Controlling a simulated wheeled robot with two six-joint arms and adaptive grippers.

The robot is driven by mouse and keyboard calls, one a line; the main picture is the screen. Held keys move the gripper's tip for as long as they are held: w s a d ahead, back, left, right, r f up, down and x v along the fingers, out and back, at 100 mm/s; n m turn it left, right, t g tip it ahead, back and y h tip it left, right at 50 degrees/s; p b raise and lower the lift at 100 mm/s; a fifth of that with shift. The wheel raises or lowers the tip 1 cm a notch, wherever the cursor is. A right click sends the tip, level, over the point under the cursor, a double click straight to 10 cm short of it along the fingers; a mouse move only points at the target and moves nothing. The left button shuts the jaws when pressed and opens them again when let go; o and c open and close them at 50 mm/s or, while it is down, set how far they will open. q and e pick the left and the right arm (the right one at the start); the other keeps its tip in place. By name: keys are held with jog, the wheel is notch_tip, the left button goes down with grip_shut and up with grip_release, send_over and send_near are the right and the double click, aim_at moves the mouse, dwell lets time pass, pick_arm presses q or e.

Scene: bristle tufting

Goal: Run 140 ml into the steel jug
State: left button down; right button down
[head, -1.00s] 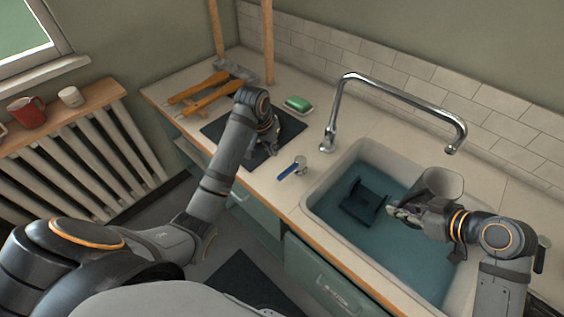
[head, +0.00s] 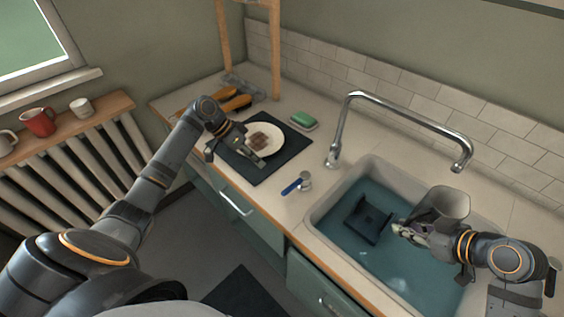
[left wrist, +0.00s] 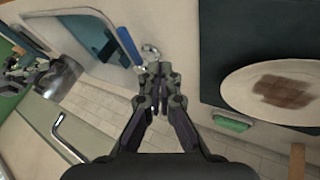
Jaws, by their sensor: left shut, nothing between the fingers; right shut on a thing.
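The steel jug (head: 447,205) is at my right gripper (head: 405,230), which is shut on it above the sink. The jug's open top is roughly below the end of the chrome spout (head: 405,112); I see no stream. The jug also shows in the left wrist view (left wrist: 62,80). A blue-handled metal lever (head: 297,184) is on the counter left of the sink; it also shows in the left wrist view (left wrist: 128,44). My left gripper (head: 255,160) is shut and empty, over the dark mat's near part, apart from the lever. The jug's contents are hidden.
A plate (head: 266,138) with a brown patch lies on the dark mat (head: 293,143). A green soap (head: 303,120) lies behind it. A dark object (head: 368,220) lies in the sink (head: 322,208). Orange-handled tools (head: 235,103) and wooden posts stand at the back left.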

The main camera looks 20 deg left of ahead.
aim_at(287, 188)
pick_arm(q)
jog(key=x, duration=0.7)
jog(key=shift+d+f, duration=0.15)
jog(key=shift+d, duration=0.15)
pick_arm(e)
jog(key=shift+w, duration=0.1)
pick_arm(q)
jog(key=shift+s+d, duration=0.25)
jog(key=shift+d, duration=0.3)
jog(key=shift+s+d, duration=0.25)
jog(key=shift+d, duration=0.3)
jog(key=shift+s+d, duration=0.2)
jog(key=shift+d, duration=0.35)
jog(key=shift+s+d, duration=0.3)
jog(key=shift+d, duration=0.25)
jog(key=shift+a, duration=0.1)
pick_arm(e)
jog(key=shift+a, duration=0.15)
